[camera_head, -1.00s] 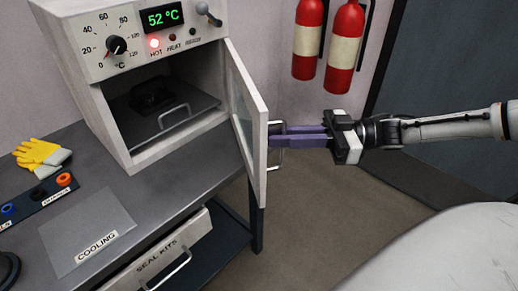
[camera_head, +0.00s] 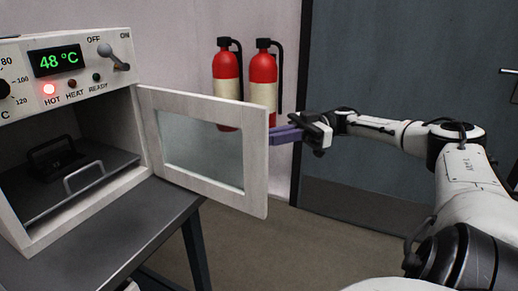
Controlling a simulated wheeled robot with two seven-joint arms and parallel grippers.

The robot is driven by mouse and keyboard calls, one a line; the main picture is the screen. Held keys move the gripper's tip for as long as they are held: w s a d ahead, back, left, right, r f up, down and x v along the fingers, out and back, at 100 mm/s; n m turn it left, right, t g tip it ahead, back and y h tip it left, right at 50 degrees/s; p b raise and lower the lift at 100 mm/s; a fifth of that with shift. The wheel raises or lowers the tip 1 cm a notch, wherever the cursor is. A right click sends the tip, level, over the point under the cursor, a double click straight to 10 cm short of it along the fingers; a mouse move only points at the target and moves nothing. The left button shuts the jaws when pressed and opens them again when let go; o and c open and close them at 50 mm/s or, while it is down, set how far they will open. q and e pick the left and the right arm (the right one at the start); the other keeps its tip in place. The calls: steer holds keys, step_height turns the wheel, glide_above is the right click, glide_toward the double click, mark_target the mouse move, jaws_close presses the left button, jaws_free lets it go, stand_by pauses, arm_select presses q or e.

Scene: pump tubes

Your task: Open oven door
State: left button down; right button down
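The oven (camera_head: 60,225) stands at the left on a dark bench, its inside open to view. Its door (camera_head: 253,185), a pale frame with a glass pane, is swung wide open to the right. My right gripper (camera_head: 284,135) is at the door's outer edge, with its purple fingers reaching behind the door. The fingertips and the door handle are hidden by the door, so I cannot tell whether the fingers hold the handle. My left gripper is not in view.
Inside the oven is a tray with a metal handle (camera_head: 84,176) and a dark handled object (camera_head: 55,158). The oven display (camera_head: 58,60) reads 48 °C and a red lamp is lit. Two fire extinguishers (camera_head: 228,85) stand by the wall behind the door. Open floor lies at front right.

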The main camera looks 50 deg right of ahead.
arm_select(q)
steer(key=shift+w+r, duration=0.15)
arm_select(e)
steer(key=shift+d, duration=0.2)
steer(key=c, duration=1.8)
jaws_free()
steer(key=shift+w, duration=0.1)
steer(key=shift+c, duration=0.2)
arm_select(q)
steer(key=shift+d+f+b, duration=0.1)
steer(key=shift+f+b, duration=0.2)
steer(key=shift+b, duration=0.25)
arm_select(e)
steer(key=v, duration=0.7)
steer(key=shift+d, duration=0.2)
